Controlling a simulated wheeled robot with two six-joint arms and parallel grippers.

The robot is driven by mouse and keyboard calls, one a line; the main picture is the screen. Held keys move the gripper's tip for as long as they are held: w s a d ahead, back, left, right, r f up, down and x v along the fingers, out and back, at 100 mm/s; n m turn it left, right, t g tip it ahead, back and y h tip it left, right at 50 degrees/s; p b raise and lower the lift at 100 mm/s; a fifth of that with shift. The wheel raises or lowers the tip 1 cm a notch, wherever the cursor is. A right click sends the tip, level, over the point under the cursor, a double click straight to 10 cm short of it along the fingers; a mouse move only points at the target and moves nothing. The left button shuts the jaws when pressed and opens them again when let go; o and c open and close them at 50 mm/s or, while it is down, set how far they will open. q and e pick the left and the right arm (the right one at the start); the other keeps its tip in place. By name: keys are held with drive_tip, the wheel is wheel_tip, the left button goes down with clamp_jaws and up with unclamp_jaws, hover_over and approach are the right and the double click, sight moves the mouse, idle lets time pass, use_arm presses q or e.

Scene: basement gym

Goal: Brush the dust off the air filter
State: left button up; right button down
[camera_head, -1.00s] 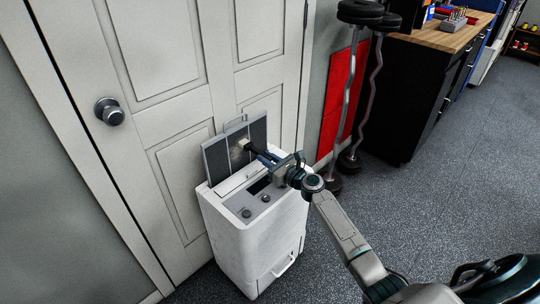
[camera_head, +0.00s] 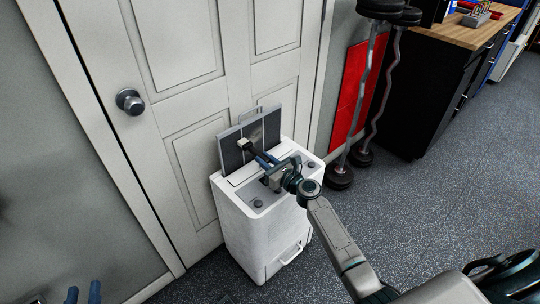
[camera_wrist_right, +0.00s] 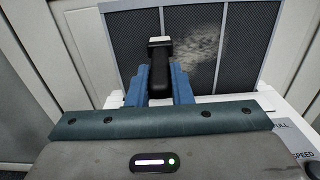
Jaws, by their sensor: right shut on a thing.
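The air filter (camera_head: 232,155) is a dark mesh panel in a pale frame. It stands upright at the back of the white appliance (camera_head: 238,228), in front of the door. A pale dust patch (camera_wrist_right: 203,48) shows on its mesh, right of the brush in the wrist view. My right gripper (camera_head: 268,162) is shut on the black handle of a brush (camera_wrist_right: 160,68). The brush's pale head (camera_head: 245,144) is over the filter's left part; I cannot tell if it touches. My left gripper (camera_head: 84,294) is at the bottom left, its blue fingers apart and empty, mostly cut off.
A white panelled door (camera_head: 190,100) with a round knob (camera_head: 130,101) is behind the appliance. Barbells (camera_head: 366,95) and a red panel (camera_head: 350,95) stand to its right. A workbench (camera_head: 450,75) is further right. The floor (camera_head: 430,210) at right is clear.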

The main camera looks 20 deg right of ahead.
drive_tip(key=s+a+p, duration=0.2)
drive_tip(key=a, duration=0.5)
drive_tip(key=shift+s, duration=0.25)
idle(0.4)
drive_tip(key=shift+s, duration=0.1)
drive_tip(key=v, duration=0.9)
drive_tip(key=shift+p, duration=0.3)
idle(0.4)
